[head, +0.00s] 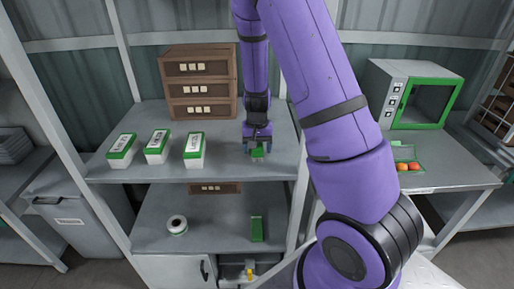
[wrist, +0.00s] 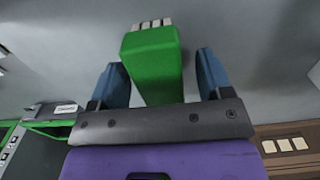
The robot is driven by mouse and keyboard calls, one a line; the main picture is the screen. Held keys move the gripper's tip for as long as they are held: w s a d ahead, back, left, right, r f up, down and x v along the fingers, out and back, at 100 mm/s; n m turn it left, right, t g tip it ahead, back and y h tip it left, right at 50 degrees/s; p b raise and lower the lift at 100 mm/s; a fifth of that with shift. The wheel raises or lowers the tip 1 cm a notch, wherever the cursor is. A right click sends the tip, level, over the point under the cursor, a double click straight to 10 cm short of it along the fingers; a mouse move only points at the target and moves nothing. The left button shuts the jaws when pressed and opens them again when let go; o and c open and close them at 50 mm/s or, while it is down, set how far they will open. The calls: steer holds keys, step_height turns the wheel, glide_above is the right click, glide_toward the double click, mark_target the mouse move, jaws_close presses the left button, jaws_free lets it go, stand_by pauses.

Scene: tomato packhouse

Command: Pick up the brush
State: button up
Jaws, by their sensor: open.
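The brush is a green block with pale grey bristles at one end. In the wrist view the brush (wrist: 152,62) lies between the two blue fingers of my gripper (wrist: 160,62), with its bristle end reaching past the fingertips. The fingers are open, with a visible gap on each side. In the head view my gripper (head: 257,147) is low over the upper shelf, and a small part of the green brush (head: 258,154) shows between its fingers. The gripper hides the rest of the brush there.
On the upper shelf (head: 230,168), several green-lidded white boxes (head: 157,146) stand left of my gripper and stacked brown drawers (head: 199,85) behind it. A white roll (head: 177,225) and a green item (head: 256,229) are on the lower shelf. A green-framed cabinet (head: 412,95) is at right.

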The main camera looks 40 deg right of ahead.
steer(key=c, duration=1.1)
steer(key=shift+r, duration=0.15)
